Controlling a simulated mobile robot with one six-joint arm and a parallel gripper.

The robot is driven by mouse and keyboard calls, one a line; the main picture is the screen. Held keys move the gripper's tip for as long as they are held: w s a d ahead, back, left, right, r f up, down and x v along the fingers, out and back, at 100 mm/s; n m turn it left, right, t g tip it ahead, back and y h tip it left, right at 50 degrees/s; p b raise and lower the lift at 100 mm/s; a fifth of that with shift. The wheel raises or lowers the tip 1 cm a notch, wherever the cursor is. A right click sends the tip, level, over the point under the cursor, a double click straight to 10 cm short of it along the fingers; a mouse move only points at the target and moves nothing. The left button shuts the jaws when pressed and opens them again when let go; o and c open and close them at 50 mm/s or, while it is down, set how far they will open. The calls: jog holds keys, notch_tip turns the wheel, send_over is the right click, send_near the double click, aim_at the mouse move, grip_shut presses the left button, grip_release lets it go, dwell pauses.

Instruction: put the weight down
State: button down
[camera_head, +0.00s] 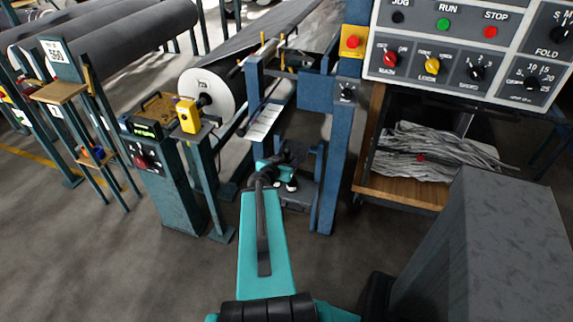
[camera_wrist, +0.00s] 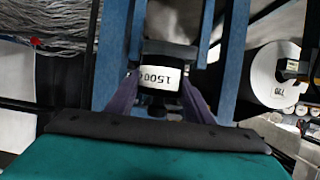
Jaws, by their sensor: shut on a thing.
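The weight (camera_wrist: 158,74) is a dark cylinder with a white label reading 1500, upside down in the wrist view. My gripper (camera_wrist: 160,92) is shut on it, with one dark finger on each side. A dark knob or stem shows at its lower end in that view. In the head view my gripper (camera_head: 286,172) is at the end of my teal arm, in front of the blue frame. The weight is too small and too covered there to make out clearly. I cannot tell whether it touches anything beneath it.
Blue frame posts (camera_head: 336,150) stand close on both sides of my gripper. A white-ended roll (camera_head: 208,95) is at the left. A wooden-shelved cart with grey strands (camera_head: 430,155) and a control panel (camera_head: 465,50) are at the right. Open floor lies at the lower left.

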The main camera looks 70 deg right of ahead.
jog(key=shift+d+b, duration=0.6)
jog(key=shift+b, duration=0.6)
jog(key=shift+w+d+r, duration=0.1)
jog(key=shift+w+d, duration=0.05)
jog(key=shift+d, duration=0.15)
jog(key=shift+w+d+f+p, duration=0.25)
jog(key=shift+d+p, duration=0.7)
jog(key=shift+d, duration=1)
jog(key=shift+w+d+f+p, duration=0.15)
jog(key=shift+w+d+p, duration=0.2)
jog(key=shift+d+p, duration=1.1)
jog(key=shift+w+d+f+p, duration=0.25)
jog(key=shift+d+p, duration=0.2)
jog(key=shift+d, duration=2)
jog(key=shift+d+r, duration=0.1)
jog(key=shift+w+d, duration=0.1)
jog(key=shift+d, duration=0.25)
jog(key=shift+f+p, duration=0.85)
jog(key=shift+f, duration=0.95)
jog(key=shift+f, duration=0.1)
jog(key=c, duration=1.2)
grip_release()
jog(key=shift+f, duration=0.1)
jog(key=shift+o, duration=0.2)
jog(key=shift+a, duration=0.1)
